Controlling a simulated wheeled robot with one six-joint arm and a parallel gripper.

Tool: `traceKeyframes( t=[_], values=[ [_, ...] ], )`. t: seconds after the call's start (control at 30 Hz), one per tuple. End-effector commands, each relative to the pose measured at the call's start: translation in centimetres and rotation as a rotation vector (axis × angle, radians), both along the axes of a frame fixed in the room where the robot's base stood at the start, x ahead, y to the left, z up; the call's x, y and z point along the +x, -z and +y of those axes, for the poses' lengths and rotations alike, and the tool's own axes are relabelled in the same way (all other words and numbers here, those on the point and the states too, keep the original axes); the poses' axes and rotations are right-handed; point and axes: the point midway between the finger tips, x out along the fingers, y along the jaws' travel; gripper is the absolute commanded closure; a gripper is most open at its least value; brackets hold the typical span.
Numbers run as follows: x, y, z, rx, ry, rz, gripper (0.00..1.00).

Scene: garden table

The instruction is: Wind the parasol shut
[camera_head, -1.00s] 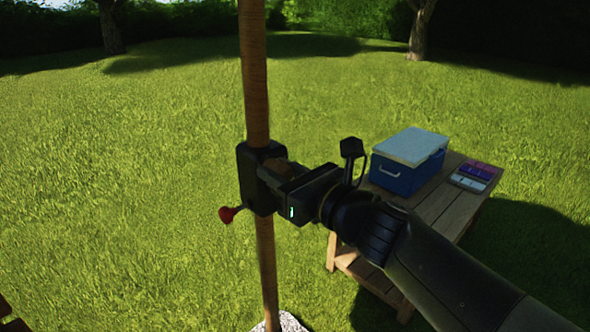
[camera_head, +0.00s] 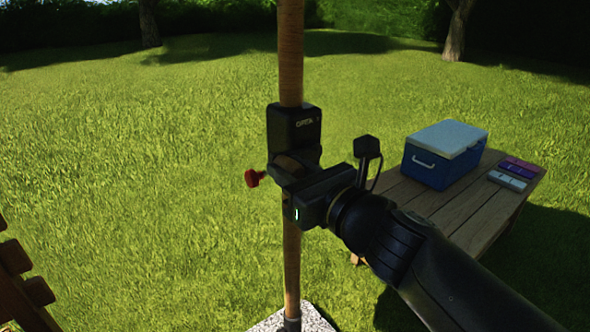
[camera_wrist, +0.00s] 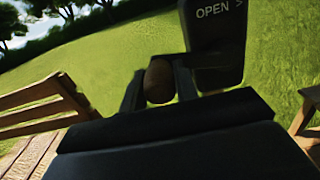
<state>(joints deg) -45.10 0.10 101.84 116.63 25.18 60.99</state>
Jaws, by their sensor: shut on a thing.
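The parasol's brown pole (camera_head: 290,55) stands upright, with a black crank housing (camera_head: 296,125) on it. The housing also shows at the top of the wrist view (camera_wrist: 222,40), marked "OPEN >". A red knob (camera_head: 253,177) sticks out to the left, below the housing. My gripper (camera_head: 285,166) is at the lower part of the housing, in front of the pole. In the wrist view its fingers are shut on a rounded brown crank knob (camera_wrist: 158,82). The crank arm is mostly hidden behind my gripper. The canopy is out of view.
A wooden table (camera_head: 463,205) stands at the right, bearing a blue cooler with a white lid (camera_head: 441,158) and purple and grey boxes (camera_head: 511,176). A wooden chair (camera_head: 20,278) is at the lower left. The pole's speckled base (camera_head: 276,322) is at the bottom. Open grass lies behind.

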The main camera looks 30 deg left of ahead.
Motion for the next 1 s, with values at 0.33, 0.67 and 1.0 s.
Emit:
traceKeyframes(
  t=[0.33, 0.67, 1.0],
  values=[
    [-0.1, 3.2, 0.0, -0.001, 0.000, 0.001, 0.93],
    [0.6, 5.9, -0.2, 0.000, 0.000, 0.001, 0.93],
    [2.9, 8.9, -1.2, -0.001, 0.002, 0.002, 0.93]
  ],
)
